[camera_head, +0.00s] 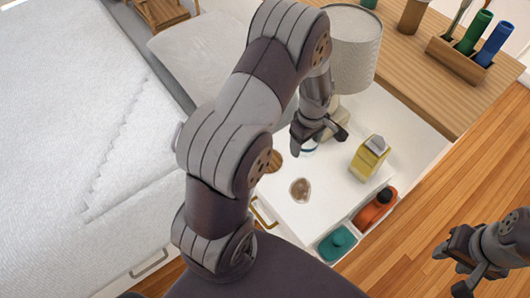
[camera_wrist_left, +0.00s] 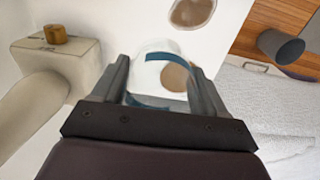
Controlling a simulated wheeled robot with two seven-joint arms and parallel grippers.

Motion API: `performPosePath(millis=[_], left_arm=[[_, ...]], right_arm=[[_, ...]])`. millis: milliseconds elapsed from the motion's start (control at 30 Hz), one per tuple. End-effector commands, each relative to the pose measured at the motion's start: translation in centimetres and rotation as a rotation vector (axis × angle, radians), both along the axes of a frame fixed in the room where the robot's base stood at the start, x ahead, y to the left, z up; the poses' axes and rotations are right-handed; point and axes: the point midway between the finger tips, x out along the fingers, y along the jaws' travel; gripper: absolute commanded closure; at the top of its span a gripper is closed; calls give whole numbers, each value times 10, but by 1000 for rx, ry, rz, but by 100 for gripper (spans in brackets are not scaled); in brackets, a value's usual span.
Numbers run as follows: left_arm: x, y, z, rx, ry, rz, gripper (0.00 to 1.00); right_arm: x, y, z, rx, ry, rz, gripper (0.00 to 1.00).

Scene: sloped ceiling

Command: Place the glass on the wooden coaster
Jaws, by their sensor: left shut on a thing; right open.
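My left gripper (camera_head: 318,138) is shut on a clear glass with a blue band; the glass shows just below the fingers (camera_head: 308,148). In the left wrist view the glass (camera_wrist_left: 150,68) sits between the two fingers (camera_wrist_left: 160,88). A round brown wooden coaster (camera_head: 274,161) lies on the white tabletop, left of the glass and partly hidden by my arm. In the left wrist view a brown disc, apparently the coaster (camera_wrist_left: 178,78), shows by the glass, partly covered by it. I cannot tell the height of the glass. My right gripper (camera_head: 462,262) is open and empty above the floor.
A brown mottled piece (camera_head: 300,190) lies on the white tabletop (camera_head: 325,190). A yellow bottle (camera_head: 369,158) and a lamp (camera_head: 352,45) stand near my left gripper. An orange bottle (camera_head: 376,208) and a teal item (camera_head: 338,242) sit in side compartments. A bed (camera_head: 70,130) is at left.

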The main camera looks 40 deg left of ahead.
Motion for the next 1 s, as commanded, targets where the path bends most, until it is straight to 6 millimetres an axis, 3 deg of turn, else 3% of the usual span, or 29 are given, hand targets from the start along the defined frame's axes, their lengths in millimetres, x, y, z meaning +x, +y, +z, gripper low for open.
performPosePath(millis=[300, 400, 500, 700, 1000], left_arm=[[-30, 82, -54, -1, 11, -3, 64], [-34, 98, -64, -1, 11, -6, 64], [-37, 104, -71, -1, 11, -8, 64], [-37, 105, -106, -2, 12, -10, 64], [-36, 105, -109, 0, 9, -10, 64]], right_arm=[[0, 0, -4, 0, 0, 0, 57], [0, 0, -5, 0, 0, 0, 57], [0, 0, -6, 0, 0, 0, 57], [0, 0, -10, 0, 0, 0, 57], [0, 0, -10, 0, 0, 0, 57]])
